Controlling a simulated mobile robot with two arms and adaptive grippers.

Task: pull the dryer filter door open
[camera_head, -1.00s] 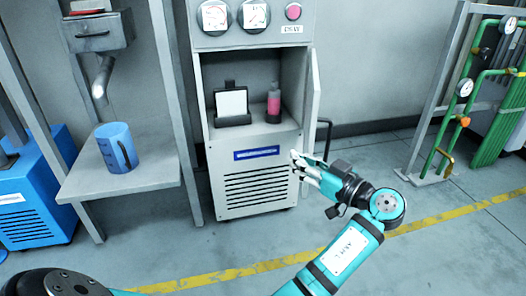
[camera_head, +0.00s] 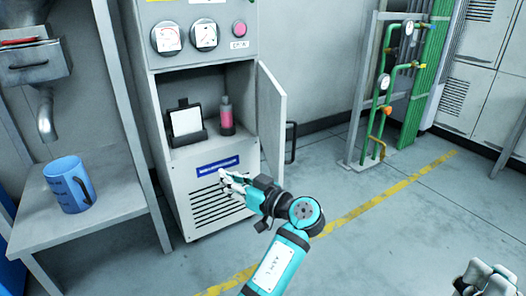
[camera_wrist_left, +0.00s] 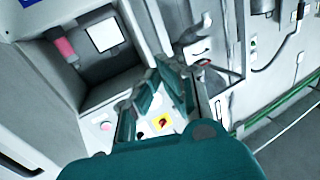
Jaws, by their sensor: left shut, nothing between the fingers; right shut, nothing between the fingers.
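The grey dryer cabinet (camera_head: 163,150) stands left of centre in the head view. Its door (camera_head: 272,125) is swung open at the right side of the opening. A dark bar handle (camera_head: 291,142) shows just beyond the door; I cannot tell whether it is fixed to it. My left gripper (camera_head: 224,180) is shut and empty in front of the lower panel, below the opening and left of the door, apart from the door. It also shows in the left wrist view (camera_wrist_left: 150,92). My right gripper (camera_head: 484,278) is shut and empty at the bottom right corner, partly cut off.
Inside the opening stand a pink bottle (camera_head: 227,116) and a framed white card (camera_head: 186,123). A blue jug (camera_head: 69,185) sits on a grey shelf (camera_head: 110,205) at left. Green pipes (camera_head: 380,120) stand at right. The floor between is clear.

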